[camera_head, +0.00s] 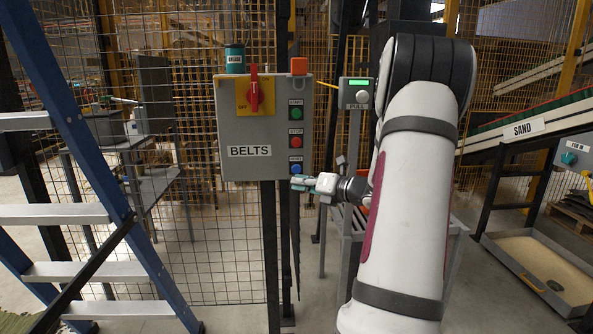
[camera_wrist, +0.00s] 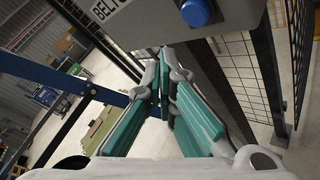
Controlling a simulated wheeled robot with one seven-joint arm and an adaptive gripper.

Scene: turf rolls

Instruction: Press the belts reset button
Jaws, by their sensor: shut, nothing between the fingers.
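The grey BELTS control box (camera_head: 235,125) stands in front of me on a dark post. On its right side are a green button (camera_head: 296,113), a red button (camera_head: 296,142) and, lowest, a blue button (camera_head: 295,169). The label by the blue button is too small to read surely. In the wrist view the blue button (camera_wrist: 195,12) is large at the top edge, on the box's face. My gripper (camera_head: 300,182) is shut and empty, its teal-padded fingers pointing at the box just below the blue button. In the wrist view the closed fingers (camera_wrist: 168,62) lie below the button, seemingly apart from it.
A red rotary switch (camera_head: 254,92) on a yellow plate sits on the box. A small grey PULL box (camera_head: 356,93) with a green light stands to the right. A blue ladder (camera_head: 75,130) is at left. Wire mesh fence (camera_head: 200,230) runs behind the box.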

